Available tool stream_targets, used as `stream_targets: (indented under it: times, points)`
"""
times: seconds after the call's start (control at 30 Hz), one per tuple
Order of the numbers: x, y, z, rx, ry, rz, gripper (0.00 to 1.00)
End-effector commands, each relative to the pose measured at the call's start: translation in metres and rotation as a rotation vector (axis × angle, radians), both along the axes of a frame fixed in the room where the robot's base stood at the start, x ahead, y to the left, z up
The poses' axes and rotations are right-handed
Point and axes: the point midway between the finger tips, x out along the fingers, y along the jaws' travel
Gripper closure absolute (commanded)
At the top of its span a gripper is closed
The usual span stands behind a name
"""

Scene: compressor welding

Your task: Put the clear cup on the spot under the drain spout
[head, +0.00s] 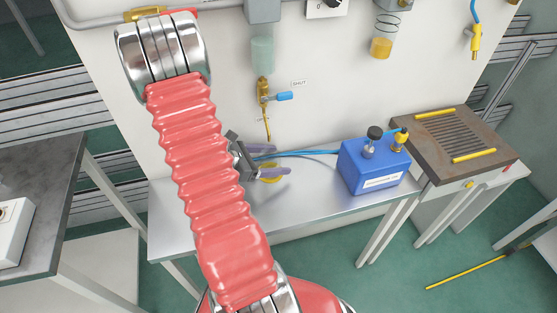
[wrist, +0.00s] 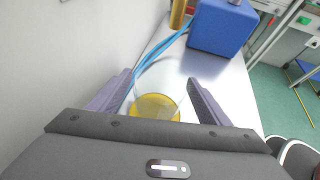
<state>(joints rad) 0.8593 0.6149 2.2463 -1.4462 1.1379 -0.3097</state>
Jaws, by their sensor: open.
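My gripper (head: 279,164) is low over the metal bench, below the brass drain spout (head: 267,128). Its purple fingers are apart in the wrist view (wrist: 160,78). A yellow round spot (head: 269,179) lies on the bench by the fingers, partly hidden by them. In the wrist view the yellow spot (wrist: 140,103) shows between the fingers, cut off below by the gripper body. A faint pale, see-through shape lies over it, perhaps the clear cup; its outline is too faint to be sure, and I cannot make the cup out in the head view.
A blue box (head: 375,165) with fittings on top stands on the bench to the right; blue hoses (head: 300,153) run from it towards my gripper. The white wall (head: 200,110) rises close behind. The bench's front strip (head: 310,215) is clear. A brown slatted table (head: 450,140) stands farther right.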

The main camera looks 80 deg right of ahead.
Motion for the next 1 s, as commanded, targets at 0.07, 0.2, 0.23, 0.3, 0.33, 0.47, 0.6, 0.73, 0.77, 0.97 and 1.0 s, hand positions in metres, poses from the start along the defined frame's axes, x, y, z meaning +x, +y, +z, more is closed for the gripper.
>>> stream_targets:
  times: [0.07,0.2,0.23,0.3,0.33,0.47,0.6,0.73,0.77,0.97,1.0]
  points:
    - [0.009,0.007,0.006,-0.001,-0.001,0.004,0.29]
    - [0.024,0.020,0.015,-0.001,-0.002,0.003,0.29]
    - [0.027,0.022,0.017,-0.001,-0.002,0.003,0.29]
    - [0.034,0.029,0.022,-0.001,-0.001,0.004,0.29]
    - [0.038,0.032,0.024,0.000,-0.002,0.005,0.29]
    - [0.051,0.044,0.032,-0.001,-0.002,0.004,0.29]
    - [0.062,0.053,0.039,0.000,-0.002,0.003,0.29]
    - [0.067,0.058,0.043,0.000,-0.001,0.002,0.29]
    - [0.068,0.059,0.043,0.000,-0.001,0.001,0.29]
    - [0.068,0.060,0.044,0.001,0.000,0.001,0.29]
    - [0.068,0.060,0.044,0.001,0.000,0.001,0.29]
